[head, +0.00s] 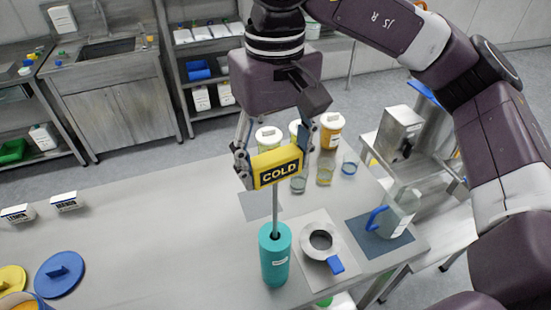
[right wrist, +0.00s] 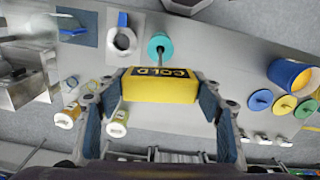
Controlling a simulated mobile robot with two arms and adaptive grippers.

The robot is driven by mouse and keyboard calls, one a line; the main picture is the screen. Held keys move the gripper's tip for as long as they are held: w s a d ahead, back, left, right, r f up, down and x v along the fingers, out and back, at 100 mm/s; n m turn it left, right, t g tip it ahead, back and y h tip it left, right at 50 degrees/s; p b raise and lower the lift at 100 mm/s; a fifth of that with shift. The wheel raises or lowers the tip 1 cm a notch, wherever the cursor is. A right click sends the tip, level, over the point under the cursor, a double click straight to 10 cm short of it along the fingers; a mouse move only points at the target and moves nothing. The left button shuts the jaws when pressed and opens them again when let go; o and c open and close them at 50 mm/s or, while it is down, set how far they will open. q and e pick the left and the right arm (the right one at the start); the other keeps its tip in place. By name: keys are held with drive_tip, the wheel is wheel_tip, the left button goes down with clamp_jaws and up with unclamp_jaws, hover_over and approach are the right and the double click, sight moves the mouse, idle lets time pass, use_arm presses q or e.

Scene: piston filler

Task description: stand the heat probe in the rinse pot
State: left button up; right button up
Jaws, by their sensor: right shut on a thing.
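The heat probe has a yellow handle block (head: 277,167) marked COLD and a thin metal stem pointing straight down. My right gripper (head: 271,165) is shut on the handle, which also shows between the fingers in the right wrist view (right wrist: 160,88). A teal cylindrical pot (head: 274,262), probably the rinse pot, stands upright on the table below the probe. The stem's lower end meets the dark hole in the pot's top; how deep it reaches is hidden. The pot also shows in the right wrist view (right wrist: 160,44). My left gripper is not in view.
Right of the pot are a grey ring (head: 309,244) with a blue handle and a clear jug (head: 401,212) on a dark mat. Jars (head: 331,130) and glasses (head: 325,174) stand behind. A blue lid (head: 60,274) lies at left. The table's middle left is clear.

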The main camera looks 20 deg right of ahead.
drive_tip(key=shift+f, duration=0.35)
drive_tip(key=b, duration=0.7)
hover_over(275, 237)
wheel_tip(275, 237, down, 8)
drive_tip(key=shift+w, duration=0.2)
idle(0.6)
drive_tip(key=shift+d+f+b, duration=0.1)
drive_tip(key=shift+b, duration=0.2)
drive_tip(key=shift+f+b, duration=4.1)
drive_tip(key=shift+f, duration=0.55)
drive_tip(key=o, duration=1.2)
drive_tip(key=shift+o, duration=0.2)
